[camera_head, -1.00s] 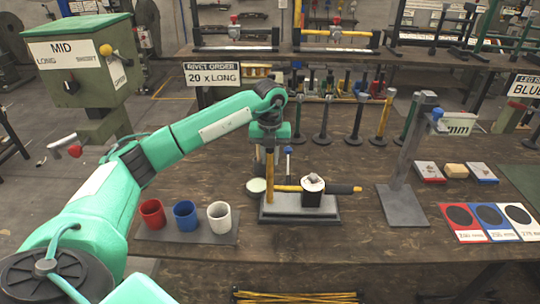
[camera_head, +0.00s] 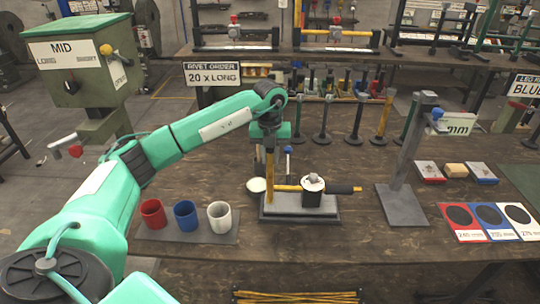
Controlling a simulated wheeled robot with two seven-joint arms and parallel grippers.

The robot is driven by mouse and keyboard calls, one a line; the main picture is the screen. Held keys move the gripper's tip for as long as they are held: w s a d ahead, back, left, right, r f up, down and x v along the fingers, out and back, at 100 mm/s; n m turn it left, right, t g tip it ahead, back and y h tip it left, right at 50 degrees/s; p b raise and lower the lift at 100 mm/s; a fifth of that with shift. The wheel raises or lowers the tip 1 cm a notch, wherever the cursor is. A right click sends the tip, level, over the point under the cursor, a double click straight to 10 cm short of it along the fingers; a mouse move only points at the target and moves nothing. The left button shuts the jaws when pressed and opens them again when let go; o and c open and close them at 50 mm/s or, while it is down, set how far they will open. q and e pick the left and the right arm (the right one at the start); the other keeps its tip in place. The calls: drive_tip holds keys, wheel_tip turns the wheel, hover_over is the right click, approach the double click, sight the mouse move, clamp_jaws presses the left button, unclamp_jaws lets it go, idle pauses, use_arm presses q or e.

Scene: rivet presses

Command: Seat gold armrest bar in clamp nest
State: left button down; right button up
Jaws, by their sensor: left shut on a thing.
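My left gripper (camera_head: 270,138) points down at the middle of the table, shut on the upper end of the gold armrest bar (camera_head: 270,165). The bar's gold upright runs down from the gripper to the left end of the clamp nest. A gold length (camera_head: 287,188) lies level across the nest, with a black grip (camera_head: 343,189) sticking out at right. The clamp nest (camera_head: 300,210) is a grey block on a dark base, with a black, white-topped clamp (camera_head: 312,188) over the level bar. Whether the bar touches the nest floor is hidden. My right gripper is out of view.
Red (camera_head: 152,213), blue (camera_head: 185,214) and white (camera_head: 219,216) cups stand on a mat at left. A grey post stand (camera_head: 405,190) rises at right, beside colour cards (camera_head: 490,218). Several upright posts (camera_head: 323,125) line the back.

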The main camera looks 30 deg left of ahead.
use_arm(q)
drive_tip(key=shift+f+b, duration=0.65)
drive_tip(key=shift+f, duration=0.35)
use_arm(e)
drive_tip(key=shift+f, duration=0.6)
use_arm(q)
drive_tip(key=c, duration=1.2)
unclamp_jaws()
drive_tip(key=shift+o, duration=0.2)
wheel_tip(320, 180, up, 12)
drive_tip(key=shift+r+b, duration=0.15)
drive_tip(key=shift+b, duration=0.75)
drive_tip(key=shift+r, duration=0.75)
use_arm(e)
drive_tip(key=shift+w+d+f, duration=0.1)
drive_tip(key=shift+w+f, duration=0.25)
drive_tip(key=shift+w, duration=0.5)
